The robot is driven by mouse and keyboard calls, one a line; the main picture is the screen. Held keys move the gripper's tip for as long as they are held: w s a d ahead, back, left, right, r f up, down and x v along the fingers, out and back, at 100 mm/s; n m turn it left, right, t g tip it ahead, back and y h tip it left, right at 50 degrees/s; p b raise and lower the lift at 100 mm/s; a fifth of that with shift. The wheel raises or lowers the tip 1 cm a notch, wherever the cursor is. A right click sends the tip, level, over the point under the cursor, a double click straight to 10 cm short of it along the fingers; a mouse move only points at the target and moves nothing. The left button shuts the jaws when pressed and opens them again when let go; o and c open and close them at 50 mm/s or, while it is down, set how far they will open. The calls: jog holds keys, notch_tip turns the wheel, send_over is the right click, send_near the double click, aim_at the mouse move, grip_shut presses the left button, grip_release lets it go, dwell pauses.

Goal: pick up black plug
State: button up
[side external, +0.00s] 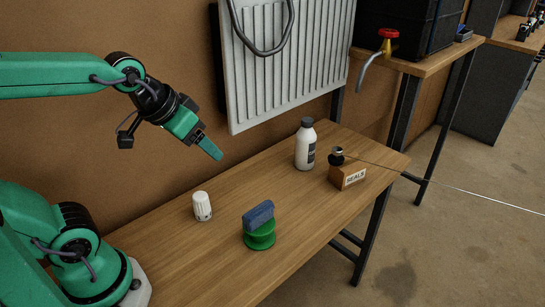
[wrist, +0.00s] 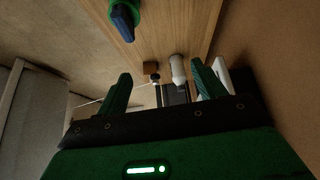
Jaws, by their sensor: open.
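The black plug (side external: 337,155) sits on top of a small wooden block (side external: 349,177) lettered "SEALS", towards the far right end of the bench. In the wrist view the plug (wrist: 155,78) shows small and dark beside the block (wrist: 150,67), between my fingers but well beyond them. A thin line runs from it to the right in the side view. My gripper (side external: 214,153) is open and empty, held above the bench at the left, well apart from the plug. In the wrist view my gripper (wrist: 161,69) has its two green fingers spread.
A white bottle with a dark cap (side external: 305,146) stands left of the block. A white radiator (side external: 285,70) hangs behind. The bench (side external: 225,257) has free room around these.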

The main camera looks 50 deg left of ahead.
jog(key=w+d+f+t, duration=0.1)
jog(key=w, duration=1)
jog(key=n+t+h, duration=0.1)
jog(key=n+t, duration=0.1)
jog(key=t, duration=0.2)
send_near(334, 156)
jog(key=w, duration=0.1)
jog(key=shift+w+d+f, duration=0.15)
jog(key=shift+d+f, duration=0.05)
jog(key=shift+f, duration=0.25)
jog(key=shift+w, duration=0.1)
jog(key=shift+x, duration=1.15)
jog(key=shift+f, duration=0.15)
jog(key=shift+x, duration=2.55)
jog(key=shift+a, duration=0.1)
